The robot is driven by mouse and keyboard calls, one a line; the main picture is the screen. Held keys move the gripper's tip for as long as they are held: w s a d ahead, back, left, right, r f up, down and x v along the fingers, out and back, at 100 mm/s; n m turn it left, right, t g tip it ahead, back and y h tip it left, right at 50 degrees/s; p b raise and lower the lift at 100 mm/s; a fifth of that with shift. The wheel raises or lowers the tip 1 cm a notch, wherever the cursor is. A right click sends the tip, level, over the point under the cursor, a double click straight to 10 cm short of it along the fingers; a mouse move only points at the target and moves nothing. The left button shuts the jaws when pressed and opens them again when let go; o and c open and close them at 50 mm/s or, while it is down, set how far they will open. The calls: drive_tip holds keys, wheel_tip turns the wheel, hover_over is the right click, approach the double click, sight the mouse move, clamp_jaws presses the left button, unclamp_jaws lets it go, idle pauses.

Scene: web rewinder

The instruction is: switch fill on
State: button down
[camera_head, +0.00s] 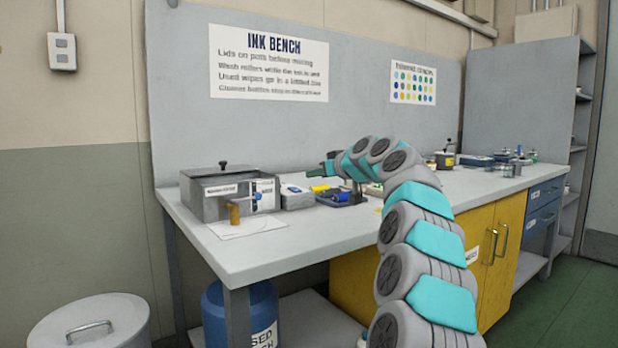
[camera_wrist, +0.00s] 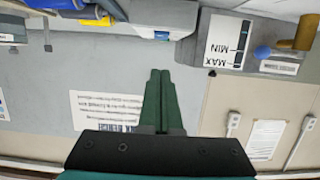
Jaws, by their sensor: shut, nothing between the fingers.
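No control marked "fill" can be read in either view. A grey lidded tank (camera_head: 225,203) stands at the left of the bench. In the wrist view, turned upside down, its white MAX/MIN gauge (camera_wrist: 228,42) shows, with a blue knob (camera_wrist: 262,52) beside it. My gripper (camera_wrist: 160,72) is shut and empty, above the bench, apart from these things.
A brass-coloured cylinder (camera_head: 234,213) stands before the tank by a paper sheet (camera_head: 248,229). Pots (camera_head: 444,160) stand farther right. The bench's front left is clear. A lidded bin (camera_head: 90,325) stands on the floor.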

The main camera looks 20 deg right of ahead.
drive_tip(key=shift+f+v, duration=0.15)
drive_tip(key=shift+v, duration=0.9)
drive_tip(key=shift+f+v, duration=0.2)
drive_tip(key=shift+v, duration=0.8)
drive_tip(key=shift+s, duration=0.1)
drive_tip(key=shift+d, duration=0.1)
